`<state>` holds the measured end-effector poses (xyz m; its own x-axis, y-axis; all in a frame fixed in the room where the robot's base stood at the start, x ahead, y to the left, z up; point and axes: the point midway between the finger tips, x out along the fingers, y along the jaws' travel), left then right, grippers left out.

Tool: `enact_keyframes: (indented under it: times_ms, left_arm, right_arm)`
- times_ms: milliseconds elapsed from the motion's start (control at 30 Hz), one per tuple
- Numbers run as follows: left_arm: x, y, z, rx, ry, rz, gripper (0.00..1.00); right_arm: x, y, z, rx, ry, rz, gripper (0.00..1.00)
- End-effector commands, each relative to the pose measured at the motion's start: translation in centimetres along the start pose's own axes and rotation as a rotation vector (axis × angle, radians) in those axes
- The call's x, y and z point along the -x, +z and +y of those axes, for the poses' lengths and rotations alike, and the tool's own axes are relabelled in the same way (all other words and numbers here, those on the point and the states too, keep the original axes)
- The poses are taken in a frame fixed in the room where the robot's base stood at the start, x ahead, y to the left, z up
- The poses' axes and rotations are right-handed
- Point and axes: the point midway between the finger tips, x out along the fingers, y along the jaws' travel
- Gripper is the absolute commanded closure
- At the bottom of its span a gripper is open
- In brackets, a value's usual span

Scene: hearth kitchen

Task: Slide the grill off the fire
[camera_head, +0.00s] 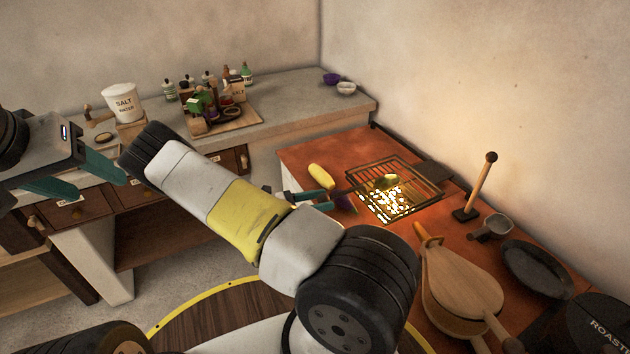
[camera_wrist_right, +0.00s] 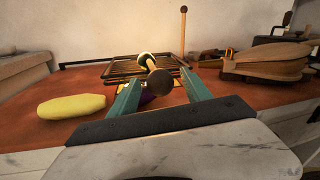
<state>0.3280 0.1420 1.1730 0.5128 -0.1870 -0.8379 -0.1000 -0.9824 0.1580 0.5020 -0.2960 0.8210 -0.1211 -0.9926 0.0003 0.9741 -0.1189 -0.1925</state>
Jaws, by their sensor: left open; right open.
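The dark wire grill (camera_head: 425,186) lies over a glowing fire bed (camera_head: 385,205) on the red-brown counter. It also shows in the right wrist view (camera_wrist_right: 112,70), beyond my fingers. My right gripper (camera_head: 322,200) is open at the grill's near left side. In the right wrist view, a round dark knob on a short wooden bar (camera_wrist_right: 160,82) stands between the open fingers (camera_wrist_right: 160,92); I cannot tell whether they touch it. My left gripper (camera_head: 103,188) is open and empty at the far left, away from the grill.
A yellow vegetable (camera_head: 321,175) and a dark purple one (camera_head: 346,203) lie beside the grill's left side. A golden bowl-like thing (camera_head: 388,181) shows over the grill. An upright wooden-handled tool (camera_head: 482,185), a small cup (camera_head: 496,226), bellows (camera_head: 460,285) and a dark pan (camera_head: 537,268) stand to the right.

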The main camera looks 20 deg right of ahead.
Motion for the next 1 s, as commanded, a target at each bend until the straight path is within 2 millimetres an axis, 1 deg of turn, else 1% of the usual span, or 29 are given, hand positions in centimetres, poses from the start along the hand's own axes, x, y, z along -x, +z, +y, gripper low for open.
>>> enact_keyframes:
  times_ms: [333,367,400,467,500,633,1000]
  left_arm:
    - [0.0,0.0,-0.01,0.0,0.0,0.0,0.43]
    - [0.0,0.0,-0.01,0.0,0.0,0.0,0.43]
    - [0.0,0.0,-0.01,0.0,0.0,0.0,0.43]
    - [0.0,0.0,-0.01,0.0,0.0,0.0,0.43]
    - [0.0,0.0,-0.01,0.0,0.0,0.0,0.43]
    - [0.0,0.0,-0.01,0.0,0.0,0.0,0.43]
    - [0.0,0.0,0.0,0.0,0.0,0.0,0.43]
  right_arm:
    - [-0.17,0.04,0.27,0.0,0.004,0.0,0.43]
    - [-0.17,0.04,0.26,0.0,0.004,0.0,0.47]
    - [-0.18,0.04,0.26,0.0,0.004,0.0,0.55]
    - [-0.18,0.04,0.25,-0.001,0.004,0.0,0.67]
    - [-0.18,0.04,0.25,-0.001,0.004,0.0,0.75]
    - [-0.18,0.04,0.25,-0.001,0.003,0.0,1.0]
    - [-0.17,0.04,0.24,-0.001,0.003,0.0,1.0]
